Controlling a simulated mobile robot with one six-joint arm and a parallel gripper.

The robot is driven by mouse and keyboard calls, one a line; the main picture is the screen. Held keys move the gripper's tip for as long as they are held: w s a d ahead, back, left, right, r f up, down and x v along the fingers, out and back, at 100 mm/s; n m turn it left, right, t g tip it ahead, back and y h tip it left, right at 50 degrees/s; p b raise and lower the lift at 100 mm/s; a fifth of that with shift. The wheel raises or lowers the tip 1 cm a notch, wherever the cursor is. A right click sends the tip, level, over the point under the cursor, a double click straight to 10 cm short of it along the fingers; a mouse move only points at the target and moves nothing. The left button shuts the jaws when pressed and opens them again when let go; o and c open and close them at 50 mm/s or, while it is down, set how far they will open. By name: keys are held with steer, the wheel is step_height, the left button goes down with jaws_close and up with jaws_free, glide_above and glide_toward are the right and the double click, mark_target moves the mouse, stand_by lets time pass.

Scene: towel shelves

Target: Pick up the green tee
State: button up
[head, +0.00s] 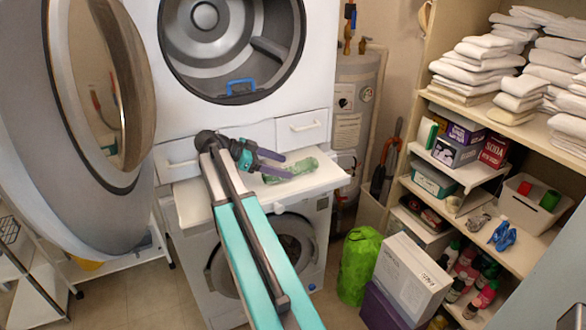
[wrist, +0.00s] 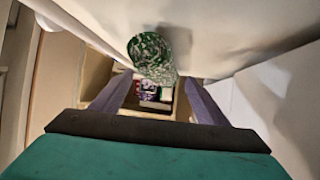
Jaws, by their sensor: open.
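The green tee (head: 303,165) is a mottled green and white bundle on the white pull-out shelf (head: 322,181) between the two stacked machines. My gripper (head: 288,165) is open with its dark purple fingers pointing right, at the tee. In the head view the fingers cover part of it, so I cannot tell whether they touch it. In the wrist view the tee (wrist: 152,55) looks like a roll, ahead of and between the two spread fingertips (wrist: 158,78), with nothing gripped.
The upper machine's open round door (head: 85,120) fills the left. A blue item (head: 240,86) sits at the drum's lower rim. Shelving (head: 515,215) with white towels (head: 478,65) and boxes stands right. A green bag (head: 358,262) and a white box (head: 412,275) are below.

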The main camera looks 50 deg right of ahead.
steer(key=shift+p+x, duration=0.35)
steer(key=shift+x, duration=0.85)
steer(key=shift+c, duration=0.3)
steer(key=c, duration=1.2)
